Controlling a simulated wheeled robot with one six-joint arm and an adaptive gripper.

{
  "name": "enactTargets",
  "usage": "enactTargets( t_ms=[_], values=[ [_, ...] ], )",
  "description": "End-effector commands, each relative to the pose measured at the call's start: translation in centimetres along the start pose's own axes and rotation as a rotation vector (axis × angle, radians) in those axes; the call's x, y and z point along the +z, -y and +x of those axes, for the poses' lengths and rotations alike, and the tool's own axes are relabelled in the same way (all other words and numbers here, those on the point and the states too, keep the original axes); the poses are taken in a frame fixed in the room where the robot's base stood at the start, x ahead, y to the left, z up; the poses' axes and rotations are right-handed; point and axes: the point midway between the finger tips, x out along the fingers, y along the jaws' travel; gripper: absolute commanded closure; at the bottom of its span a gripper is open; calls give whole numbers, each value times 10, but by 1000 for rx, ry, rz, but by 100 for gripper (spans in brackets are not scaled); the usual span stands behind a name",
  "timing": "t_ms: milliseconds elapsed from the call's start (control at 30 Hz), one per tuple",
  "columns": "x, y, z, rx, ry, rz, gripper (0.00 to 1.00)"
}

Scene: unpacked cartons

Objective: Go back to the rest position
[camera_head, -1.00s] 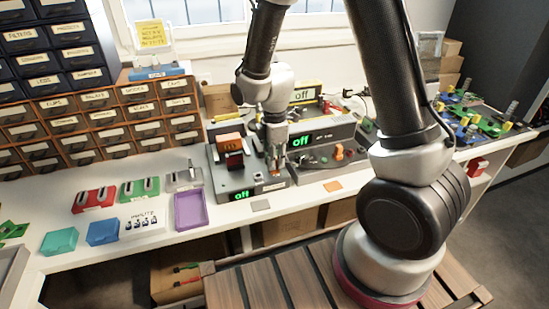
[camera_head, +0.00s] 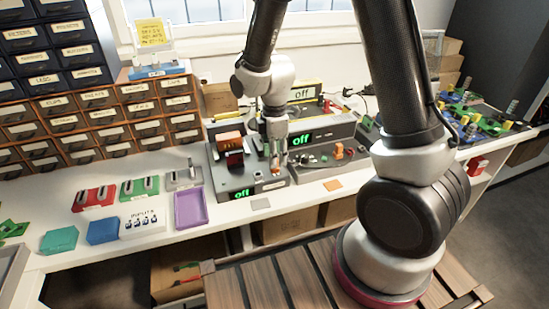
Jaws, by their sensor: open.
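My gripper (camera_head: 277,152) points down over the bench, in front of a device whose green display reads "off" (camera_head: 312,137). It is just above or beside the grey front device (camera_head: 247,178), which also shows a green "off". The gripper is small in the picture; it holds nothing that I can make out. My arm rises from the lower right and bends over the bench. Its links hide part of the bench to the right of the devices.
Labelled drawers (camera_head: 104,120) stand at the back left. A purple tray (camera_head: 190,209), a teal bin (camera_head: 59,240), a blue bin (camera_head: 103,230) and red holders (camera_head: 94,197) lie on the white bench. Green and blue boards (camera_head: 484,130) lie at the right. A slatted wooden surface (camera_head: 290,282) is in front.

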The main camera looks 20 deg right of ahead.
Motion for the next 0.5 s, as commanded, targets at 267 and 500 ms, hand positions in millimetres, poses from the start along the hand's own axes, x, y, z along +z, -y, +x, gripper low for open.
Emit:
enactTargets(
  t_ms=[267, 500],
  values=[
    [0, -1, -63, 6, -2, 0, 58],
    [0, 0, -97, 2, -1, 0, 58]
  ],
)
